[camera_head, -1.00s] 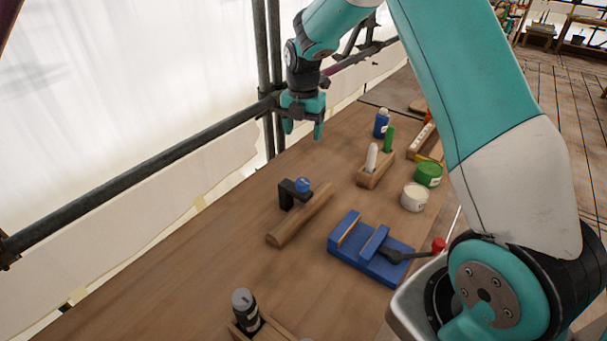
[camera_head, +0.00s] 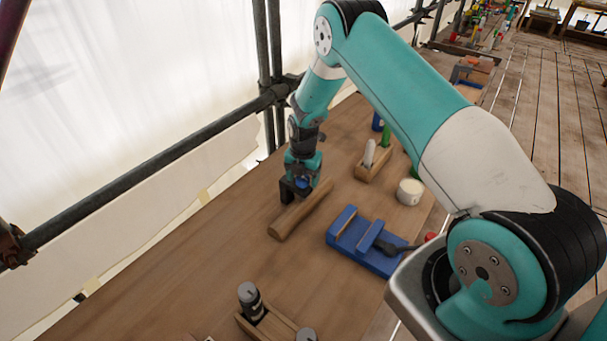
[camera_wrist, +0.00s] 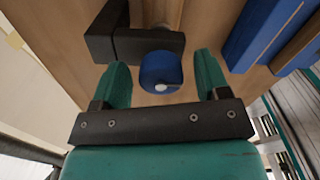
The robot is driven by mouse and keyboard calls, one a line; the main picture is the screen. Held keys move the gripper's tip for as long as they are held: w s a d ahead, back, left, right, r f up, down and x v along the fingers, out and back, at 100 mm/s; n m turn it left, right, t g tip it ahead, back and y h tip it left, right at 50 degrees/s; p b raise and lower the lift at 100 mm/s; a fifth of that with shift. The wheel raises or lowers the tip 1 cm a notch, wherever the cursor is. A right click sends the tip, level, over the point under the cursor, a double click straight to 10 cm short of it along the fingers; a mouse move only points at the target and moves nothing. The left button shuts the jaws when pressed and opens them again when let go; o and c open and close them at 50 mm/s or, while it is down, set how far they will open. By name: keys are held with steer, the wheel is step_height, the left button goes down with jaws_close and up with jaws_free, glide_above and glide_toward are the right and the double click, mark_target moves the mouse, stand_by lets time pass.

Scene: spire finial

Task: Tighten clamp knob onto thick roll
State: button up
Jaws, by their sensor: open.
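The clamp's round blue knob (camera_wrist: 160,71) sits between the two green fingers of my gripper (camera_wrist: 162,82) in the wrist view. The fingers are apart, with a gap on each side of the knob. The black clamp (camera_wrist: 120,42) stands beside it, and in the head view the clamp (camera_head: 287,191) is at the end of my gripper (camera_head: 303,178). The thick wooden roll (camera_head: 290,219) lies on the bench under the clamp. In the head view my gripper mostly hides the knob. Whether the clamp touches the roll cannot be told.
A blue vise (camera_head: 362,243) stands right of the roll. A wooden block (camera_head: 371,175) with a white and a green marker, and a white tub (camera_head: 410,191), stand farther back. A wooden holder (camera_head: 264,322) is in front. A scaffold rail (camera_head: 150,175) runs along the left.

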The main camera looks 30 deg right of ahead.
steer(key=shift+c, duration=0.5)
steer(key=c, duration=0.8)
steer(key=shift+c, duration=0.2)
steer(key=shift+m+b, duration=0.3)
steer(key=shift+b, duration=0.1)
